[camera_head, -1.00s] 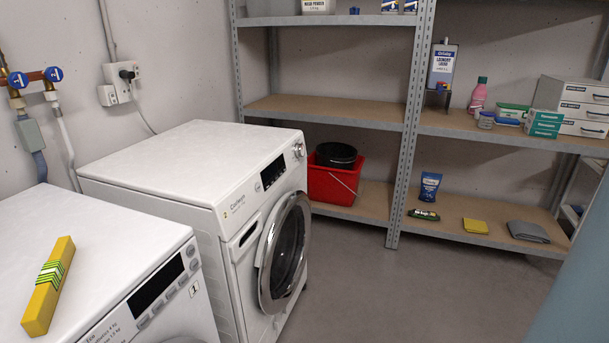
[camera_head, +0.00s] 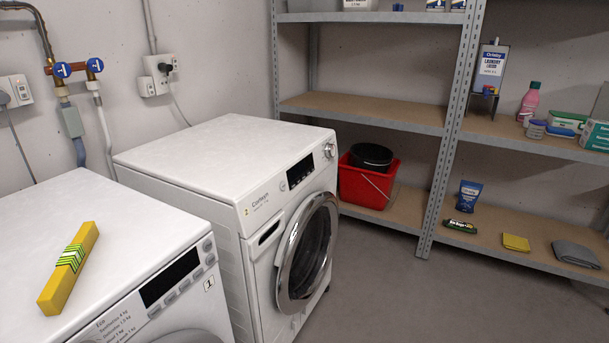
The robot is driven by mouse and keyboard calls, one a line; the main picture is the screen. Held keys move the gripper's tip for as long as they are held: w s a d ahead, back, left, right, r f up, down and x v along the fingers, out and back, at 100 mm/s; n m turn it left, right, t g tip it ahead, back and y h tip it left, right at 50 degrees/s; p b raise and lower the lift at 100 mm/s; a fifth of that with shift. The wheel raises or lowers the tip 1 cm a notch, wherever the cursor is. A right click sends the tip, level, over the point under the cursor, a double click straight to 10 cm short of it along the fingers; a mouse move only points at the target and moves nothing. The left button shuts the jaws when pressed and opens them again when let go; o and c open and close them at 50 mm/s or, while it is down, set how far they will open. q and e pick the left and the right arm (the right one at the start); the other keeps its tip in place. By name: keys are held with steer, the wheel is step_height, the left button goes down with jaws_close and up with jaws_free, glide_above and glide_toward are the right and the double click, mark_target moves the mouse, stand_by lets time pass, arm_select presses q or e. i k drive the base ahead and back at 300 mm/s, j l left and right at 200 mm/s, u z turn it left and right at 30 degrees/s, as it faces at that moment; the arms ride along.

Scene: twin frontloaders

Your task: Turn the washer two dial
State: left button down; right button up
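The washer marked 2 (camera_head: 262,228) is the white machine in the middle of the head view, with its round door closed or nearly so. Its dial (camera_head: 329,151) is a small silver knob at the right end of the front panel, beside a black display (camera_head: 300,170). Which way the dial points is too small to tell. The washer marked 1 (camera_head: 150,222) stands nearer, at the lower left. Neither of my grippers is in view.
A red bucket (camera_head: 365,185) with a black tub stands on the low shelf (camera_head: 408,208) behind washer two. Metal shelving fills the back right. The grey floor (camera_head: 400,290) right of the washers is clear.

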mark_target(330, 150)
steer(key=u, duration=0.25)
steer(key=i+l+u, duration=0.6)
steer(key=u, duration=0.25)
steer(key=l, duration=0.1)
